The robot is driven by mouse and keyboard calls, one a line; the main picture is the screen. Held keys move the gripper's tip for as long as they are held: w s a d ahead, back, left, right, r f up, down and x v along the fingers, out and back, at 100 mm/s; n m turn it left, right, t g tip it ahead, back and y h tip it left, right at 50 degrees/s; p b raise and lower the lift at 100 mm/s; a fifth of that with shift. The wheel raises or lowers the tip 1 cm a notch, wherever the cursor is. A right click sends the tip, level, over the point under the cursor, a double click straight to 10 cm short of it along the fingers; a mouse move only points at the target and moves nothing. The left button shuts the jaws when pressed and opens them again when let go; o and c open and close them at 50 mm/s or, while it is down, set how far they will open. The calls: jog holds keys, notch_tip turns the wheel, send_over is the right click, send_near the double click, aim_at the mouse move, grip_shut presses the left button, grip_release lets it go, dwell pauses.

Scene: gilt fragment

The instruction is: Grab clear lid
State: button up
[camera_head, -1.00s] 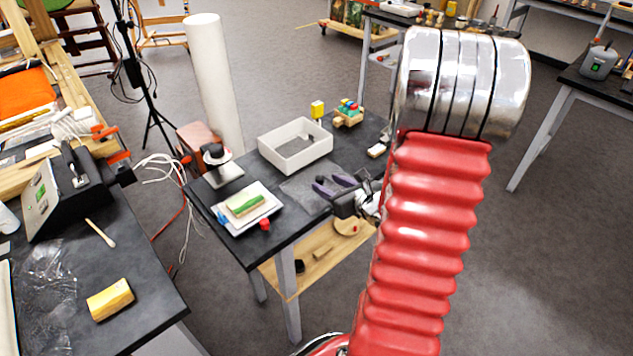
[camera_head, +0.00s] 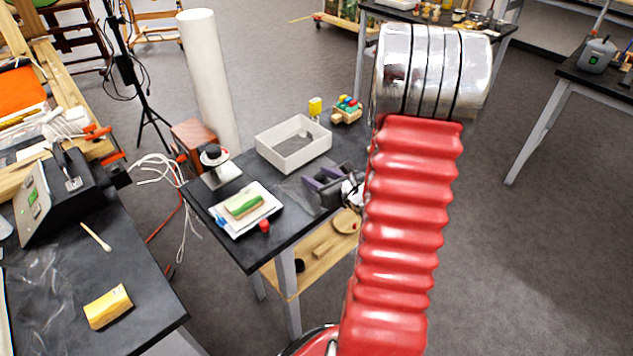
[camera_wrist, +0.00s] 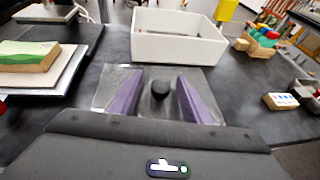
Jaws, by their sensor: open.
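The clear lid (camera_wrist: 210,83) is a flat transparent sheet with a black knob (camera_wrist: 160,88), lying on the dark table in front of the white tray. In the head view a corner of the lid (camera_head: 293,190) shows left of my gripper (camera_head: 323,180). In the wrist view my gripper (camera_wrist: 159,84) is open, with its purple fingers over the lid, one on each side of the knob. There is a gap between the knob and each finger. Whether the fingertips touch the lid is unclear.
The white tray (camera_head: 272,153) stands just beyond the lid. A board with a green-topped block (camera_head: 245,206) lies to the left, with a small red piece (camera_head: 264,226) near the table edge. Coloured toy blocks (camera_wrist: 262,38) and a small wooden block (camera_wrist: 281,101) are on the right.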

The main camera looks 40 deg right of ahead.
jog(key=shift+s+d, duration=0.1)
jog(key=shift+c, duration=0.3)
grip_shut()
dwell(0.4)
